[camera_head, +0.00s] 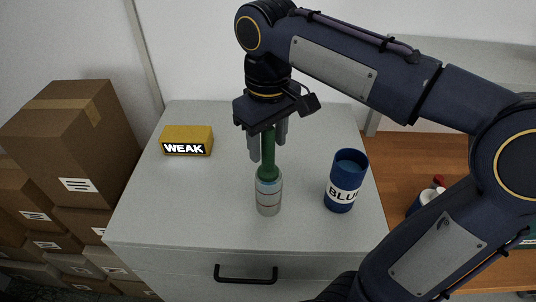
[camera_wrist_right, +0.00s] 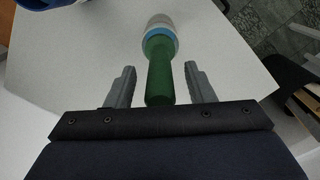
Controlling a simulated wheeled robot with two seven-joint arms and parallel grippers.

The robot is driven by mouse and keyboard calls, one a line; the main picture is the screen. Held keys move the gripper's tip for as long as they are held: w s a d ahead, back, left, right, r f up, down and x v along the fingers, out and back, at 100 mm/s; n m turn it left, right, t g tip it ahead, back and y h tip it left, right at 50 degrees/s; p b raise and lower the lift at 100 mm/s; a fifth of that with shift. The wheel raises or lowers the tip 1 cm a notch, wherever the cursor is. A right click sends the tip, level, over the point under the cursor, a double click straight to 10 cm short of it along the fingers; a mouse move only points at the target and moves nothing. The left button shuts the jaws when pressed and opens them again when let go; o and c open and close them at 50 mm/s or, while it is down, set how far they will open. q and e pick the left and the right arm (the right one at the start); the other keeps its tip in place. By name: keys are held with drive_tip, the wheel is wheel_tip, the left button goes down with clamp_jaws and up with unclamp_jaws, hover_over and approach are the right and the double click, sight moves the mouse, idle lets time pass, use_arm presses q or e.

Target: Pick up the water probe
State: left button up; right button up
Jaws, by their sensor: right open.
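The water probe (camera_head: 268,165) has a green handle and stands upright in a clear container (camera_head: 268,200) with a blue band on the cabinet top. My right gripper (camera_head: 268,155) is above it, pointing down, with its open fingers on either side of the green handle. In the right wrist view the handle (camera_wrist_right: 160,75) lies between the two grey fingers (camera_wrist_right: 158,88), with a visible gap on each side. The lower end of the probe is hard to make out inside the container. My left gripper is not in view.
A blue cup (camera_head: 346,185) with a white label stands to the right on the cabinet top (camera_head: 225,215). A yellow block (camera_head: 188,138) marked WEAK lies at the back left. Cardboard boxes (camera_head: 85,130) are stacked left of the cabinet. The front left of the top is clear.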

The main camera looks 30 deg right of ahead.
drive_tip(key=shift+f, duration=0.95)
drive_tip(key=shift+c, duration=0.2)
clamp_jaws()
drive_tip(key=shift+r, duration=0.15)
